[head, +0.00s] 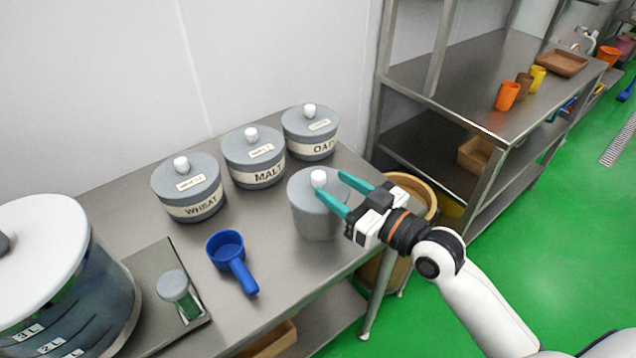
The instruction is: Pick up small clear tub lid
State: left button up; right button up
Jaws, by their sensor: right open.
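A small grey, slightly see-through tub (316,222) stands upright near the right edge of the steel table. Its flat grey lid (303,186) with a round white knob (318,178) sits on top. My right gripper (330,182) reaches in from the right with its teal fingers apart, over the lid. The fingertips are close to the knob, and the fingers hide the right part of the lid. Whether they touch it I cannot tell. Nothing is between the fingers that I can make out as held. My left gripper is not in view.
Lidded tubs marked WHEAT (191,209), MALT (256,174) and OATS (312,148) stand along the wall. A blue scoop (232,262) lies in front of them. A large white-lidded container (75,290) fills the left. A wooden barrel (420,200) stands behind my gripper.

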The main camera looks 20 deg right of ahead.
aim_at(324, 178)
jog(key=p+x, duration=0.1)
jog(key=x, duration=0.4)
jog(key=shift+r, duration=0.2)
grip_shut()
